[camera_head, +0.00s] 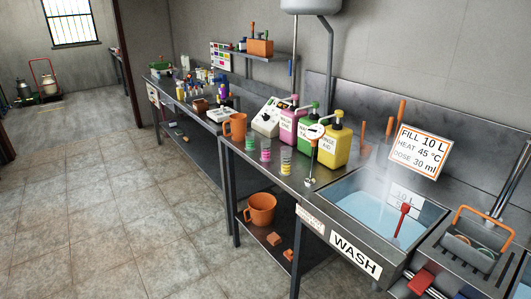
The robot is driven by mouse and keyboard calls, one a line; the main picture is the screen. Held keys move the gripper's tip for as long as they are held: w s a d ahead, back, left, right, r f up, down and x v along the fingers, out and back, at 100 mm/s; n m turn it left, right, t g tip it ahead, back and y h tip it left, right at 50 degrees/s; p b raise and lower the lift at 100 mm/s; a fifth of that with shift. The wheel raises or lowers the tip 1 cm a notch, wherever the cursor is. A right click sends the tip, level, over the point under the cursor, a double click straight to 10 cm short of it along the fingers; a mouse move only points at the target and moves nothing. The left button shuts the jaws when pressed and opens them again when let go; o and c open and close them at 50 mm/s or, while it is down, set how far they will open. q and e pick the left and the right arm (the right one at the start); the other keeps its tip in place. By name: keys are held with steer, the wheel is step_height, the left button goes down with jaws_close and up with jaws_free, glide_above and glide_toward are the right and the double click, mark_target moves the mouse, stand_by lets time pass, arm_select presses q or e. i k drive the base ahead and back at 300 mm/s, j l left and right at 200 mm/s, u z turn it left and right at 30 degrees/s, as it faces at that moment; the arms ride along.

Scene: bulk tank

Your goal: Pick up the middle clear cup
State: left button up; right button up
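Three small clear cups stand in a slanting row near the front edge of the steel counter, left of the wash sink. The middle clear cup (265,150) is upright and has pink in it. The far clear cup (250,144) has green in it, and the near clear cup (286,160) has yellow in it. The three stand apart from one another, and all are visible. Neither of my grippers shows in the head view.
Behind the cups stand pink (289,126), green (309,131) and yellow (336,146) jugs. An orange jug (236,127) stands left of them. Right is the steaming wash sink (378,213); a lower shelf holds another orange jug (261,209). Tiled floor (150,215) is clear.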

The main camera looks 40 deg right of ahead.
mark_target(266, 143)
steer(key=i+z, duration=0.15)
steer(key=z, duration=1)
steer(key=i+j+z, duration=0.25)
steer(key=z, duration=0.15)
steer(key=i+j+z, duration=0.15)
steer(key=j+z, duration=0.25)
steer(key=i+j+z, duration=0.15)
steer(key=j, duration=0.15)
steer(key=j+z, duration=0.1)
steer(key=j, duration=0.15)
steer(key=i+j+z, duration=0.15)
steer(key=j, duration=0.15)
steer(key=i+j, duration=0.1)
steer(key=j, duration=0.35)
steer(key=i+j+z, duration=0.1)
steer(key=j, duration=0.35)
